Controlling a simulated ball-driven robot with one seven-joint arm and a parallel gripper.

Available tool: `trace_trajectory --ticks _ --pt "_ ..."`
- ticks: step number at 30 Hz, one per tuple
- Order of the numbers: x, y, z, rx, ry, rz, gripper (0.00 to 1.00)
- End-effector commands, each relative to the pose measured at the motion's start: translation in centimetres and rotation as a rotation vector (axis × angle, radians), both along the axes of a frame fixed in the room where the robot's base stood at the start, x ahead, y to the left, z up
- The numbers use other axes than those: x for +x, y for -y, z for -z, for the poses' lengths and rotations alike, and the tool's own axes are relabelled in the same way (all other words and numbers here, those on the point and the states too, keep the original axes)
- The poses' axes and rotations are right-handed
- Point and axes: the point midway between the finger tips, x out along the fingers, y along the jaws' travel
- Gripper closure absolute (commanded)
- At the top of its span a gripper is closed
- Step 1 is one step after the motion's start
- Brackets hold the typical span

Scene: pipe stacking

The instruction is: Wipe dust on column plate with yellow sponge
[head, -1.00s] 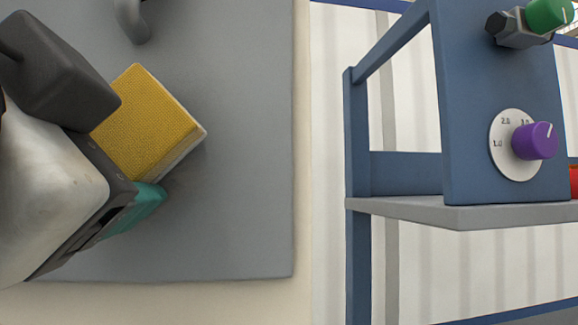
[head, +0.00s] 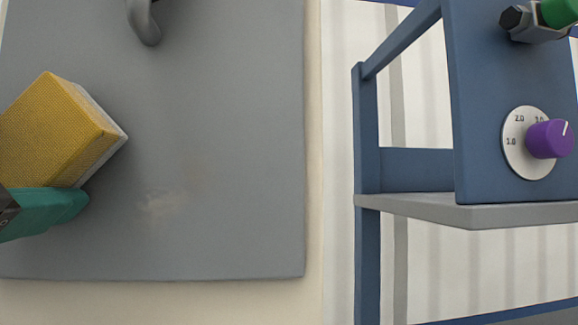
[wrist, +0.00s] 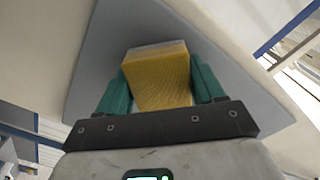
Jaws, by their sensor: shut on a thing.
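The yellow sponge (head: 45,130), with a pale layer on its far side, is at the left of the head view. The wrist view shows the sponge (wrist: 160,78) between the two teal fingers of my gripper (wrist: 160,85), which is shut on it. In the head view one teal fingertip (head: 45,210) shows below the sponge; the other finger is out of sight. The grey column plate (head: 230,130) lies behind the sponge. A faint brownish dust smudge (head: 157,204) is on the plate, right of and below the sponge. I cannot tell whether the sponge touches the plate.
A grey hook (head: 146,25) sticks out at the plate's top. To the right stands a blue frame (head: 368,160) with a grey shelf (head: 460,210), a purple knob (head: 549,139) on a dial and a green knob (head: 560,12). The plate's right side is clear.

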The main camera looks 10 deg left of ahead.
Motion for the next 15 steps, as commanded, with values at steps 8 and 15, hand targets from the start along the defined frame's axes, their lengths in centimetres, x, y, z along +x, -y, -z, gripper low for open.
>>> trace_trajectory --ticks 8,15 --pt "-0.13 -0.85 -0.01 0.000 0.001 0.001 0.66" --pt "-0.31 -0.80 0.01 0.001 0.000 0.001 0.66"
